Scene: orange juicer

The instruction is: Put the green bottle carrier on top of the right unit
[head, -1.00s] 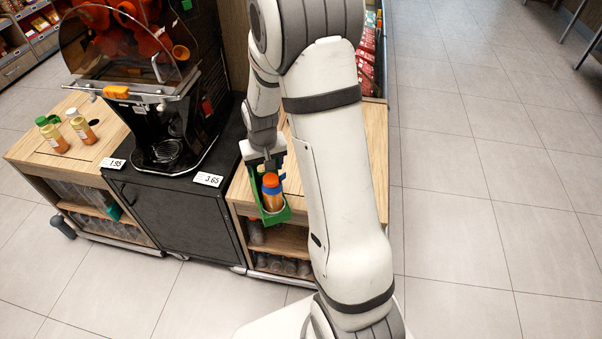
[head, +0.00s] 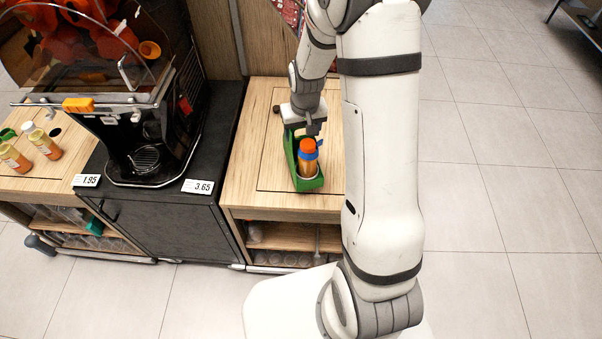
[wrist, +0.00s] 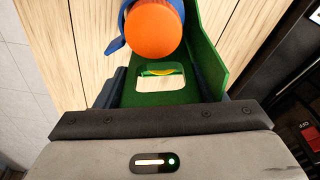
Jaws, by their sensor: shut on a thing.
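The green bottle carrier (head: 310,184) is over the wooden top of the right unit (head: 242,165). Whether it touches the top or hangs just above it, I cannot tell. A bottle with an orange cap and blue collar (head: 308,147) stands inside the carrier. My gripper (head: 303,127) is shut on the carrier's back end. In the wrist view the carrier's green end wall with its slot (wrist: 130,95) is at the jaws, and the orange cap (wrist: 153,28) is beyond.
The black juicer (head: 145,130) stands on the dark cabinet to the left, close to the right unit. Several juice bottles (head: 42,142) stand on the left unit. A small dark knob (head: 276,109) is on the right unit's top. Open floor lies to the right.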

